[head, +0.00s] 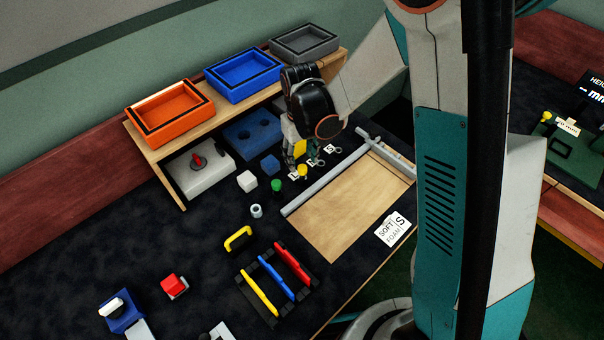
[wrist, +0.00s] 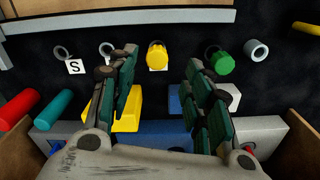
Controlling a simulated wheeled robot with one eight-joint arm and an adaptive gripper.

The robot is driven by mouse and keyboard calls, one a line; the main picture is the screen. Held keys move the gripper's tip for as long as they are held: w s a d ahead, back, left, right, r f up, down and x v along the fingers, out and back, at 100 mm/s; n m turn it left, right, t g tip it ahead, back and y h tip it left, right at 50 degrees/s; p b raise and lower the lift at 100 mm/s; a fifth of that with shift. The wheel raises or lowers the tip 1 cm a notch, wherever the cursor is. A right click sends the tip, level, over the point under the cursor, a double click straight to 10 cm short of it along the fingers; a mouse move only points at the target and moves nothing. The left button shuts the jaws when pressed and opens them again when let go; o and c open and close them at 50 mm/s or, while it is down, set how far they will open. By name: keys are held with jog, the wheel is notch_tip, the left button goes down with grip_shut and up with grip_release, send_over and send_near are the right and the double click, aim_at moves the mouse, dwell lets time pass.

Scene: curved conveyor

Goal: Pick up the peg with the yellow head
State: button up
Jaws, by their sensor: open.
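The peg with the yellow head (wrist: 157,54) stands upright on the dark table in the wrist view, near the top middle. In the head view it shows (head: 302,171) just to the right of and below my gripper's fingers. My gripper (wrist: 161,60) is open and empty. In the wrist view its two green-padded fingers are on either side of the peg's head in the picture, with space on both sides. I cannot tell how high the fingertips are above it. In the head view my gripper (head: 294,157) hangs over the table, pointing down.
A green peg (wrist: 222,63) stands to the right in the wrist view, with a grey ring (wrist: 257,50) beyond it. A yellow block (wrist: 127,106) lies behind the left finger. Blue (head: 270,165) and white (head: 247,181) cubes are nearby. A wooden shelf (head: 185,125) stands behind.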

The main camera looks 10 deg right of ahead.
aim_at(302, 167)
jog(key=f+b, duration=0.1)
jog(key=f, duration=0.2)
jog(key=f+b, duration=0.2)
jog(key=f, duration=0.1)
jog(key=shift+d+f, duration=0.2)
jog(key=shift+f, duration=0.05)
grip_shut()
